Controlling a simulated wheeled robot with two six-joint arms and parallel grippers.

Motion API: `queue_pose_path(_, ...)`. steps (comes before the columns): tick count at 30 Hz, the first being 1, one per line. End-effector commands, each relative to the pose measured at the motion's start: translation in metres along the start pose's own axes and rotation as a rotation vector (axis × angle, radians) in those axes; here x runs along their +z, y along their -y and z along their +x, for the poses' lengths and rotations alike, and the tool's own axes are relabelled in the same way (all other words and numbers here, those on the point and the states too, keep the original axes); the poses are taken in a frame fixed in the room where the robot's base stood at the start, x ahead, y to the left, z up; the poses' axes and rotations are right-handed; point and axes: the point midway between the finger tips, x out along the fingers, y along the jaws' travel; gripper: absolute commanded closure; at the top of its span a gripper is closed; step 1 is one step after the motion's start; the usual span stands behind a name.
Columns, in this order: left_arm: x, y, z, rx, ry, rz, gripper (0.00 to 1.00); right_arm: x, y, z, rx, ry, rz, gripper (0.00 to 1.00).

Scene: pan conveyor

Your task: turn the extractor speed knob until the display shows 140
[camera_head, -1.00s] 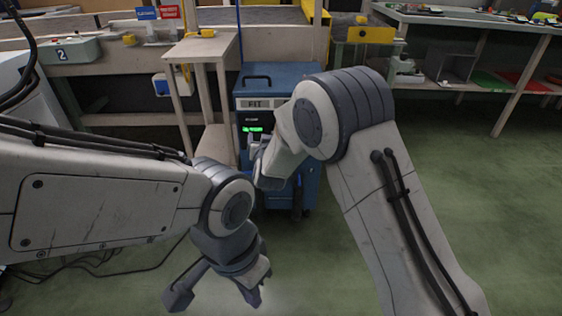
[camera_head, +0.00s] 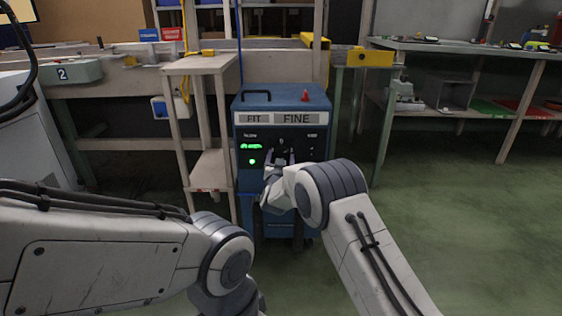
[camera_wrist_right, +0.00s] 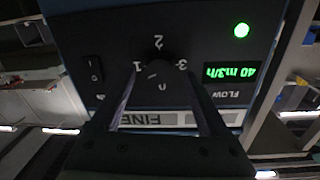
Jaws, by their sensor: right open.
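The extractor is a blue box (camera_head: 318,98) with a black front panel marked FIT and FINE. Its speed knob (camera_wrist_right: 157,68) is round and dark, with 0, 1, 2 and 3 around it, upside down in the right wrist view. The green display (camera_wrist_right: 233,71) reads 40 m3/h, upside down; in the head view the display (camera_head: 251,146) is too small to read. My right gripper (camera_wrist_right: 161,74) is open in front of the panel, its fingers on either side of the knob; contact cannot be told. It also shows in the head view (camera_head: 279,159). My left gripper is below the frame.
A green lamp (camera_wrist_right: 241,30) is lit beside the display, and a rocker switch (camera_wrist_right: 95,70) is on the knob's other side. A red object (camera_head: 305,96) stands on the extractor. A wooden stand (camera_head: 200,66) is close to its left. Green floor is clear to the right.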

Motion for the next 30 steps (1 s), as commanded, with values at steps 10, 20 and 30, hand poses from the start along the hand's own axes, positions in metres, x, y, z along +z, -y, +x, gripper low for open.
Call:
queue_pose_path(10, 0.001, 0.001, 0.008, 0.000, 0.000, 0.000, 1.00, 0.000, 0.000, 0.018, 0.001, 0.000, 0.000, 0.22)
queue_pose_path(20, 0.001, 0.001, 0.008, 0.000, 0.000, 0.000, 1.00, 0.000, 0.000, 0.018, 0.000, 0.001, 0.000, 0.72)
queue_pose_path(30, 0.000, 0.001, 0.007, 0.000, 0.000, 0.000, 1.00, 0.000, 0.000, 0.017, 0.001, 0.002, 0.019, 1.00)
